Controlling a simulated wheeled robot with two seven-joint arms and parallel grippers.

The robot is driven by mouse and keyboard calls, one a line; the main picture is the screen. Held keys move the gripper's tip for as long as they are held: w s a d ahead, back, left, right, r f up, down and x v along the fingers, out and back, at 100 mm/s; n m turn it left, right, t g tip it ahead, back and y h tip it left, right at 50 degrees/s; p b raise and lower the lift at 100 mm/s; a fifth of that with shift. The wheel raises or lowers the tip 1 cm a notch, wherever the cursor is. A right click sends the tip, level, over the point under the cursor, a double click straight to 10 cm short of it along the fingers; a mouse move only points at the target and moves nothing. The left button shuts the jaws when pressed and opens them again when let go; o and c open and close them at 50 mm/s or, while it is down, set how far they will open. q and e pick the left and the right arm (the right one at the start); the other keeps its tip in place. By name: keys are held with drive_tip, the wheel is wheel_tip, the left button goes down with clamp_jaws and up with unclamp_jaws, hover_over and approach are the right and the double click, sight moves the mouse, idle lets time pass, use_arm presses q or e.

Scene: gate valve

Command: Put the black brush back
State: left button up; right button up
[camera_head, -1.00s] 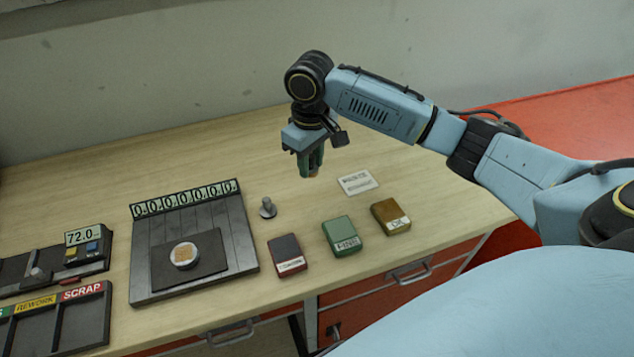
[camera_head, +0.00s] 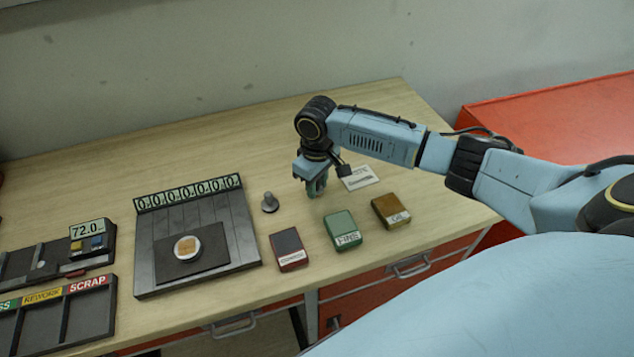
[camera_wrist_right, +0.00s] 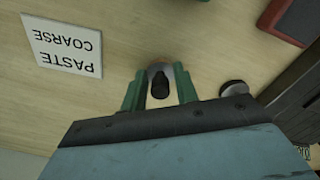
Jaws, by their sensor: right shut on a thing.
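My right gripper (camera_head: 316,190) points down, low over the table behind the green box, between the grey peg and the white card. In the right wrist view its green fingers (camera_wrist_right: 160,78) are shut on a small dark piece with a pale collar, which looks like the black brush (camera_wrist_right: 159,87). In the head view the fingers hide the brush. I cannot tell whether it touches the table. My left gripper is not in view.
A grey peg (camera_head: 270,202) stands left of the gripper, a white card (camera_head: 360,179) lies right. Red (camera_head: 289,248), green (camera_head: 342,230) and brown (camera_head: 391,211) boxes lie in front. A grey plate (camera_head: 222,215) with a round piece and a sorting tray (camera_head: 45,325) are left.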

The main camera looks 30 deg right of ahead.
drive_tip(key=shift+f, duration=0.15)
drive_tip(key=o, duration=0.9)
wheel_tip(320, 180, up, 12)
drive_tip(key=shift+r, duration=0.25)
drive_tip(key=shift+s+f, duration=0.1)
